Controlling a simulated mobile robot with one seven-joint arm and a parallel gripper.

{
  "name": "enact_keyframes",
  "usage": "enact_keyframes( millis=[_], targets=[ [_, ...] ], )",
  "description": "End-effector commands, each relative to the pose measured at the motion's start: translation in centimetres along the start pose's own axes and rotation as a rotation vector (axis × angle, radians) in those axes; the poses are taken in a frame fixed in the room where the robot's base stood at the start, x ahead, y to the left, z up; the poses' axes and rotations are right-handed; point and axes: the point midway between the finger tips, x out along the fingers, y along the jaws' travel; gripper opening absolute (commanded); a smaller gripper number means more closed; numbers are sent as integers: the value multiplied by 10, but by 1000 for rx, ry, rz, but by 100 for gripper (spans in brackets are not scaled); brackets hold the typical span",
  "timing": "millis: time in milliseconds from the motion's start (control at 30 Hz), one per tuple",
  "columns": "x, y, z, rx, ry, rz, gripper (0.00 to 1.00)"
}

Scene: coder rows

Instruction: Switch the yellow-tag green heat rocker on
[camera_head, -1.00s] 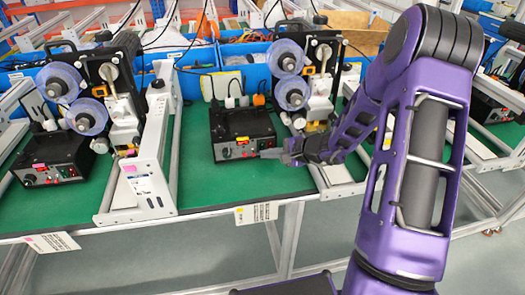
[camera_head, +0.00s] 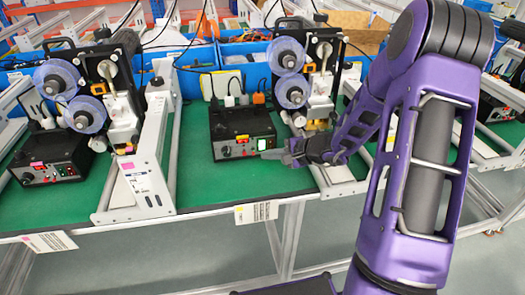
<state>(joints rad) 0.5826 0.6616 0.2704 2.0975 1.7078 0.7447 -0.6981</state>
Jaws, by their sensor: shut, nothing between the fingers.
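The yellow-tag control box (camera_head: 243,124) is a black unit on the green bench top in the middle, with a yellow tag (camera_head: 242,137) on its front. A small green rocker (camera_head: 262,144) at the right of its front panel looks brightly lit. My gripper (camera_head: 268,155) is shut and empty. Its tips are just below and in front of the green rocker; I cannot tell whether they touch the panel.
A similar black box (camera_head: 48,160) with a pink tag stands at the left. Coder machines with film reels (camera_head: 287,53) stand behind both boxes. A white-grey rail frame (camera_head: 150,150) divides the stations. Bare green bench top (camera_head: 215,185) lies in front of the middle box.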

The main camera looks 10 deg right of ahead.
Motion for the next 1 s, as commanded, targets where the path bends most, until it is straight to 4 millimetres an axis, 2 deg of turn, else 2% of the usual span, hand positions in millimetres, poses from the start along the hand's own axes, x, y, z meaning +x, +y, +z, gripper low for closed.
enact_keyframes(
  millis=[300, 700, 1000],
  targets=[
    [-2, 1, 1, 0, 0, -1, 0],
    [-28, 21, 20, -1, 1, -1, 0],
    [-35, 25, 26, 0, 0, -1, 0]
  ],
)
